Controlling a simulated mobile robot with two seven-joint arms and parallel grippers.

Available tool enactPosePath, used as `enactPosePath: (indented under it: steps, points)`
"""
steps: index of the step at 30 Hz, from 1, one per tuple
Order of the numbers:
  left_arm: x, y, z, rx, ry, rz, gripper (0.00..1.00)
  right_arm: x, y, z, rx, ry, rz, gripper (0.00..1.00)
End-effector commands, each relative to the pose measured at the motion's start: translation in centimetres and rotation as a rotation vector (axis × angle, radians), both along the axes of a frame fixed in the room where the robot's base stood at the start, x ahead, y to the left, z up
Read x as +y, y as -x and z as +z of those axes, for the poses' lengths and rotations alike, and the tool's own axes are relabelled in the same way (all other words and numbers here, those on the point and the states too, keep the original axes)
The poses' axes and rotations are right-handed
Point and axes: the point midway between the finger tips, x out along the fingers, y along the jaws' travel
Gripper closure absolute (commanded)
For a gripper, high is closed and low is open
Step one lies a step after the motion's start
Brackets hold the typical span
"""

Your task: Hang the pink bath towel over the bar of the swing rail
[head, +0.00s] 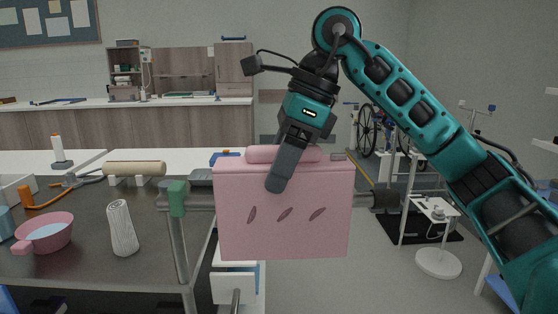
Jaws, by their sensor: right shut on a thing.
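The pink bath towel (325,225), with dark leaf-shaped marks, shows as a flat panel with a rolled or folded top edge. The swing rail's grey bar (364,200) shows on both sides of it and ends in a dark knob on the right. The panel hides the bar's middle, and I cannot tell whether any part of the towel hangs behind the bar. My right gripper (278,180) comes down from above and is shut on the towel near its top, its finger across the front face. My left gripper is not in view.
A dark table (85,270) at left holds a pink bowl (45,233), a ribbed white cylinder (122,228) and a beige roll (134,169). A green clamp (177,198) sits by the rail. A white-based stand (438,264) is at right. Floor shows behind the towel.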

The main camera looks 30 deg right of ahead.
Motion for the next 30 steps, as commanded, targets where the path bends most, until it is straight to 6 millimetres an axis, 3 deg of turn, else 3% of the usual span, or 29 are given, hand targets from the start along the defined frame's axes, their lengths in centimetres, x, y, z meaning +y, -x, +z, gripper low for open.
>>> enactPosePath:
  steps: [21,30]
  points:
    - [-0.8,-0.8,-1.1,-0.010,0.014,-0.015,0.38,0.0,0.0,-3.7,-0.001,-0.001,0.000,1.00]
    - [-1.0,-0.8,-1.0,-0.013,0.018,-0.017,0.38,0.0,0.0,-3.9,-0.001,0.000,0.000,1.00]
